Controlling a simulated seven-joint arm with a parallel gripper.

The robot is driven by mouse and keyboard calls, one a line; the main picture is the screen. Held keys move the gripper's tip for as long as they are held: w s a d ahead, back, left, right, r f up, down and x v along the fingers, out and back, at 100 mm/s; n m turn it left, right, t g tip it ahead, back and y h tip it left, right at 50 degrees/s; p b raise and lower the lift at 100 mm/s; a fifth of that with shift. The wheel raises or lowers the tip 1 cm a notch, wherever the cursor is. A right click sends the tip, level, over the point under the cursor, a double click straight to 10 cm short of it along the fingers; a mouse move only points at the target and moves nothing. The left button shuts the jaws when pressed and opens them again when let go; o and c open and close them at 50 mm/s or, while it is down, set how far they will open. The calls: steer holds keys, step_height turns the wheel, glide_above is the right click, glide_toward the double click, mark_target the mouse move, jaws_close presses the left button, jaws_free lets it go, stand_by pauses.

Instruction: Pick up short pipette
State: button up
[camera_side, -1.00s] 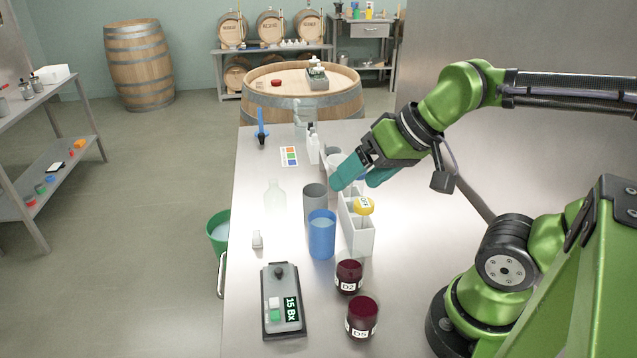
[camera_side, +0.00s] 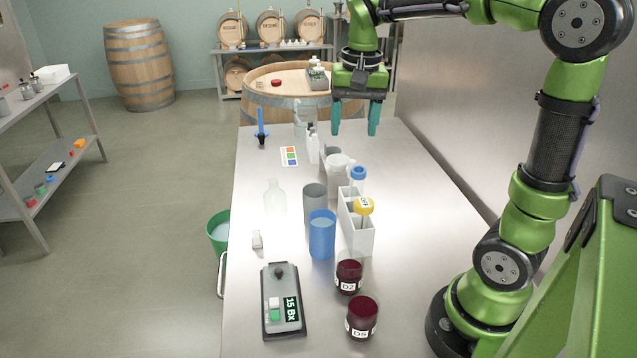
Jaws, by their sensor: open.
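A white rack (camera_side: 359,239) stands on the steel table and holds upright items. One has a yellow labelled top (camera_side: 363,206) near the rack's front. One has a blue top (camera_side: 358,173) near its back end. A blue slender tool with a black end (camera_side: 262,128) stands at the table's far left. I cannot tell for sure which of these is the short pipette. My gripper (camera_side: 355,125) hangs pointing down over the far part of the table, beyond the rack. Its teal fingers are wide apart with nothing between them.
A white jug (camera_side: 338,175), a grey cup (camera_side: 315,205) and a blue cup (camera_side: 322,234) crowd the rack's left side. Dark red jars (camera_side: 349,277) and (camera_side: 362,319) and a meter (camera_side: 283,305) stand in front. A clear bottle (camera_side: 275,198) stands left. The table's right side is clear.

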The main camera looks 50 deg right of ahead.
mark_target(355, 167)
steer(key=shift+m+g, duration=0.4)
steer(key=shift+m, duration=0.4)
steer(key=f, duration=1)
steer(key=shift+s+d, duration=0.1)
steer(key=shift+s, duration=0.3)
steer(key=f, duration=0.4)
steer(key=shift+s+d, duration=0.1)
steer(key=shift+s, duration=0.3)
steer(key=shift+f, duration=0.6)
steer(key=c, duration=1.1)
